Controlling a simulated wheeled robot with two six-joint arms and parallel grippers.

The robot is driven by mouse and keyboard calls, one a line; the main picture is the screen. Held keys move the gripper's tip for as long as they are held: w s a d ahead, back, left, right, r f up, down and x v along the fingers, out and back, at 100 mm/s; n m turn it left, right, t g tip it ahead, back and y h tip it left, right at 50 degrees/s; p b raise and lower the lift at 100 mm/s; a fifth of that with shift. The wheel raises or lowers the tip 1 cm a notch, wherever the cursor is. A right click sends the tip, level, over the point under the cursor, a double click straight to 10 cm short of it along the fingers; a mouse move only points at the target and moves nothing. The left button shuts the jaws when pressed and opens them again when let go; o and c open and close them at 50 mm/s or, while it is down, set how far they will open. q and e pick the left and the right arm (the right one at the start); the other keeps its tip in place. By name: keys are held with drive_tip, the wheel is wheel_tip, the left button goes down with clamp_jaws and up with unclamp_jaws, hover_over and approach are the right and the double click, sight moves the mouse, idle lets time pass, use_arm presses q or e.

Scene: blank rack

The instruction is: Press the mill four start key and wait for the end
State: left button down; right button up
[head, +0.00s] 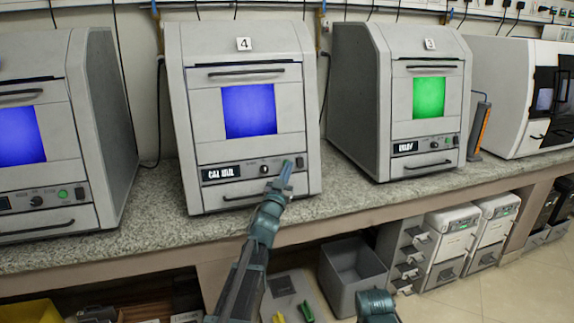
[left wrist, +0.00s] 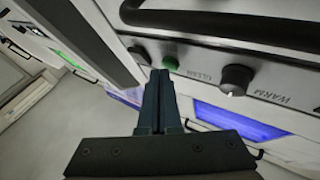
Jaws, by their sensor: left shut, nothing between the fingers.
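Mill four (head: 196,120) is a grey cabinet on the counter with a "4" tag (head: 244,44) and a lit blue window (head: 249,110). Its lower panel has a dark display (head: 220,173) and a knob (head: 264,170). My left gripper (head: 285,172) is shut and empty, its tips at the right part of this panel. In the left wrist view the shut fingers (left wrist: 159,75) end close to the green start key (left wrist: 170,63), beside a dark knob (left wrist: 236,79). I cannot tell whether they touch the key.
Mill three (head: 351,100) on the right has a green window (head: 429,98). Another mill (head: 104,110) with a blue window stands on the left. A handle (head: 247,195) juts below mill four's panel. The speckled counter (head: 155,225) is clear in front. A grey bin (head: 352,290) stands below.

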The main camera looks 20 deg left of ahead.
use_arm(q)
drive_tip(key=shift+w+a, duration=0.2)
drive_tip(key=shift+w, duration=0.05)
drive_tip(key=shift+s+d, duration=0.15)
idle(0.5)
drive_tip(key=shift+s+d+r, duration=0.1)
drive_tip(key=shift+s+d, duration=0.25)
drive_tip(key=shift+s, duration=0.2)
drive_tip(key=shift+s+d+r+p, duration=0.25)
drive_tip(key=shift+s+d, duration=0.2)
drive_tip(key=shift+s, duration=0.25)
drive_tip(key=shift+s+d+r+p, duration=0.1)
drive_tip(key=shift+s+d+p, duration=0.1)
drive_tip(key=shift+s+d, duration=0.4)
drive_tip(key=shift+s+d+r+p, duration=0.25)
drive_tip(key=shift+s+d, duration=0.1)
drive_tip(key=shift+s, duration=0.4)
